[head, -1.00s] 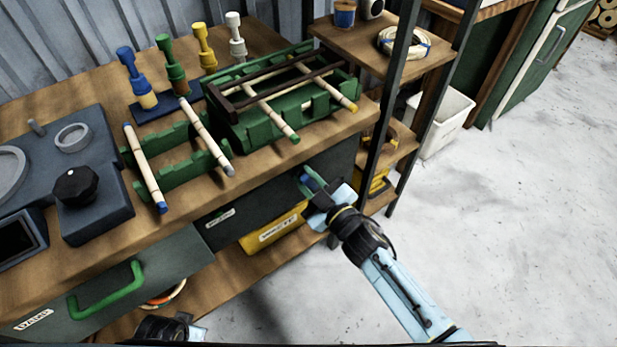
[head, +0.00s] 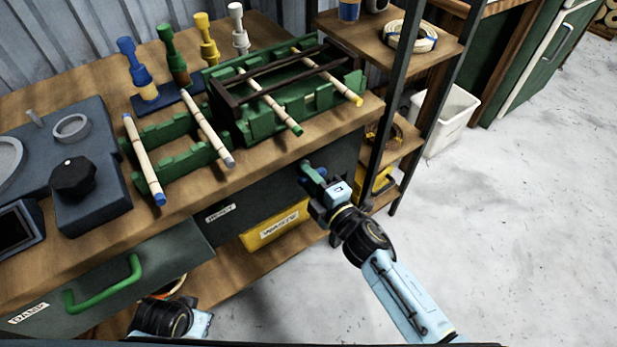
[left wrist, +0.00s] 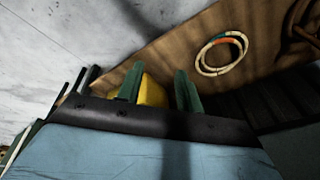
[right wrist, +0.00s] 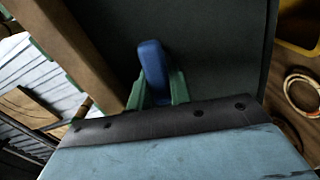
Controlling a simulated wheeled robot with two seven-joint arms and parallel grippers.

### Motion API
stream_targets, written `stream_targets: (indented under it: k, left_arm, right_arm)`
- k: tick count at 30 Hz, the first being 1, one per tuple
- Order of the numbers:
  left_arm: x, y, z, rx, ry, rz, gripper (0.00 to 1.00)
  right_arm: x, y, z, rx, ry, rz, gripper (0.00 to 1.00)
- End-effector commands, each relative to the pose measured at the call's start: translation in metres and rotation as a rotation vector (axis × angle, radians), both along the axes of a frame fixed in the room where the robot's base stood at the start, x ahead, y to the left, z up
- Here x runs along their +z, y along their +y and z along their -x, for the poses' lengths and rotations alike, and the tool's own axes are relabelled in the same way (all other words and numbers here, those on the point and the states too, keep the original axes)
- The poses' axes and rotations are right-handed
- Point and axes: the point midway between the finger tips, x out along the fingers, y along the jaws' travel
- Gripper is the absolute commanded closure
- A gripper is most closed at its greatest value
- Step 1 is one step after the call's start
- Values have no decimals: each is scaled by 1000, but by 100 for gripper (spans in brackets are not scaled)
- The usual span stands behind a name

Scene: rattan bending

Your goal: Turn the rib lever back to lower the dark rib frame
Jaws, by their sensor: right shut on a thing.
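The dark rib frame (head: 262,72) lies across the green slotted jig (head: 285,118) on the bench top. Two pale rods, one green-tipped (head: 275,108) and one yellow-tipped (head: 335,80), cross the jig. The blue rib lever (right wrist: 152,70) shows in the right wrist view against the dark bench front. My right gripper (head: 311,173) is at the bench front, below the jig, shut on the lever. Its green fingers (right wrist: 158,92) sit on either side of the lever's lower part. My left gripper (left wrist: 158,88) is open and empty, low in front of the bench.
A second green rack (head: 180,165) holds two rods. Coloured posts (head: 172,55) stand at the back. A yellow bin (head: 275,228) sits under the bench. A dark shelf post (head: 388,100) stands right of the bench.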

Motion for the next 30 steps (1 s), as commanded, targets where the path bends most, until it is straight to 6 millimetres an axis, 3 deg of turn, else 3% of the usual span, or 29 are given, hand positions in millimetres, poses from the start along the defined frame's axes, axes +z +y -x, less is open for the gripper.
stream_targets:
  k: [10, 27, 28, 30]
  left_arm:
    - [12, -7, -4, -1, -10, 9, 64]
    - [15, -8, -5, -2, -10, 11, 64]
    - [15, -8, -5, -2, -10, 11, 64]
    - [15, -8, -5, -1, -11, 11, 64]
  right_arm:
    - [-3, -1, 0, -2, -84, 122, 100]
    - [-3, -1, 0, -2, -102, 146, 100]
    - [-3, -1, 0, -2, -102, 146, 77]
    - [-3, -1, 0, -2, -102, 146, 68]
